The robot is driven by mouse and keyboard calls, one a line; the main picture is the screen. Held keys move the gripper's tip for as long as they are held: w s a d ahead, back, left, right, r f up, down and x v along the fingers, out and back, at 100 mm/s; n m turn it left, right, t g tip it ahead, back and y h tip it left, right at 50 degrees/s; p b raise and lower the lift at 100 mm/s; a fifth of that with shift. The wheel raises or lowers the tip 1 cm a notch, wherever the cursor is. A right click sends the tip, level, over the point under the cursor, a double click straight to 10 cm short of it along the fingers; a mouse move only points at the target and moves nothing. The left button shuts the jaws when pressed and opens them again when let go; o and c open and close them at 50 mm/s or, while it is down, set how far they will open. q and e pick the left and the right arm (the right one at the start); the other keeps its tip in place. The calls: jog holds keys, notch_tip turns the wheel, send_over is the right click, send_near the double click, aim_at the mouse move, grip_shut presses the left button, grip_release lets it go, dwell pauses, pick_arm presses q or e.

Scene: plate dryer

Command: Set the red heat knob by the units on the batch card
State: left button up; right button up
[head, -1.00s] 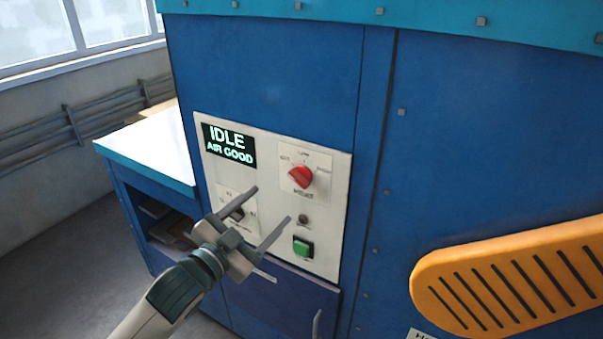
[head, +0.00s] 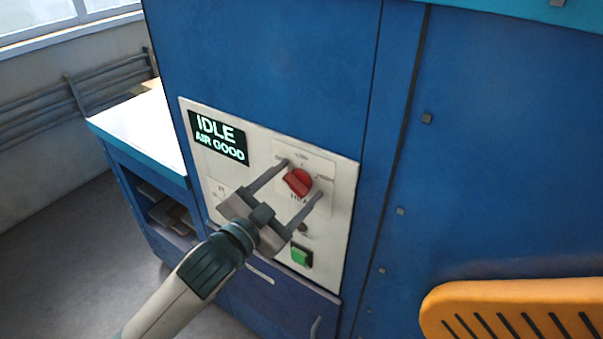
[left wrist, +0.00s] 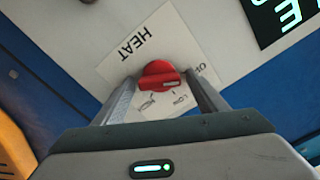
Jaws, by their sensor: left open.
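The red heat knob (head: 297,182) sits on a white label plate on the dryer's control panel (head: 345,200). My left gripper (head: 301,177) is open, with one finger on each side of the knob in the head view. In the left wrist view the red knob (left wrist: 158,76) lies between the two finger tips, with a gap on the right; contact cannot be told. The label (left wrist: 140,45) reads "HEAT", with "LOW" and a partly hidden "OFF" near the knob. No batch card can be made out. My right gripper is not in view.
A display (head: 219,138) reads "IDLE AIR GOOD". A green button (head: 302,257) and a small dark round part (head: 303,228) sit below the knob. A white-topped bench (head: 140,125) stands at left. An orange slotted part (head: 510,312) is at lower right.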

pick_arm(q)
jog(key=shift+w+d, duration=0.1)
jog(key=shift+d, duration=0.05)
jog(key=shift+r, duration=0.1)
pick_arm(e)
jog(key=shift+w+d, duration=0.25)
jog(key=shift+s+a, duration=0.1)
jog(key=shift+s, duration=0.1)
pick_arm(q)
jog(key=c, duration=0.9)
jog(key=shift+c, duration=0.8)
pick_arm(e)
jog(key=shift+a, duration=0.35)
